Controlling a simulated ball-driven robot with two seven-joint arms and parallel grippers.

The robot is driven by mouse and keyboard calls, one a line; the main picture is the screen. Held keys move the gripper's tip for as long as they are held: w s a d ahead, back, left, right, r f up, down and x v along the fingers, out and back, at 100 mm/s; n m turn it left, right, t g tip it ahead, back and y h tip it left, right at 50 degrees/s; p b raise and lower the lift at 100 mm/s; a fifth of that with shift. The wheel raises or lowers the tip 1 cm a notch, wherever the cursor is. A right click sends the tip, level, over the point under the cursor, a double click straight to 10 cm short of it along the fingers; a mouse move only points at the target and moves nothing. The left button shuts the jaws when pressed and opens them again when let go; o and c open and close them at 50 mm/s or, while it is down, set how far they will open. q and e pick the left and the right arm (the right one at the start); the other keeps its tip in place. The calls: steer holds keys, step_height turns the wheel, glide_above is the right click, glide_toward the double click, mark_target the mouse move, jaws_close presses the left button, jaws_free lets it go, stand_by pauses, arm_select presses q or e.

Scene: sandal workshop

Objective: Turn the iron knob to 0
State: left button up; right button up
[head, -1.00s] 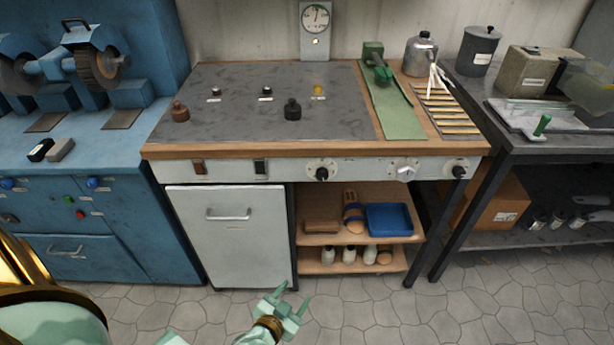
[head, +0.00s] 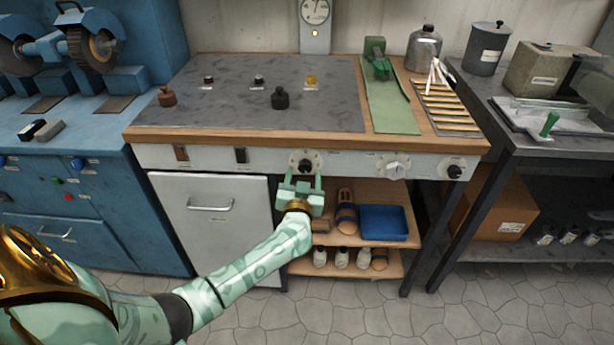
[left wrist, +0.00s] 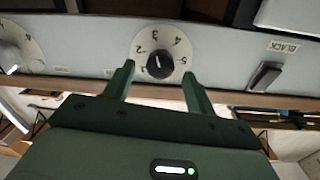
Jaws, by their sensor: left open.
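A black knob (head: 305,166) on a pale numbered dial sits on the white front panel of the bench. It also shows in the left wrist view (left wrist: 160,66), where a light mark on it points upward, roughly toward the 3; the exact reading is unclear. I cannot read a label naming it as the iron knob. My left gripper (head: 301,178) is open just in front of and below this knob. In the left wrist view its fingertips (left wrist: 158,74) stand at either side of the dial's lower part, apparently not touching the knob. My right gripper is not in view.
Farther right on the panel are a pale knob (head: 394,168) and another black knob (head: 456,172). Switches (head: 240,155) sit to the left. The wooden bench edge (head: 300,143) overhangs above. A shelf with a blue tray (head: 384,222) lies below right; a cabinet door (head: 212,215) is below left.

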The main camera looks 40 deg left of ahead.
mark_target(305, 165)
arm_select(q)
steer(key=shift+b+x, duration=0.35)
steer(key=shift+x, duration=0.7)
steer(key=shift+w+a, duration=0.15)
steer(key=shift+w, duration=0.05)
steer(key=c, duration=1)
steer(key=shift+r+n, duration=0.1)
steer(key=shift+n, duration=0.2)
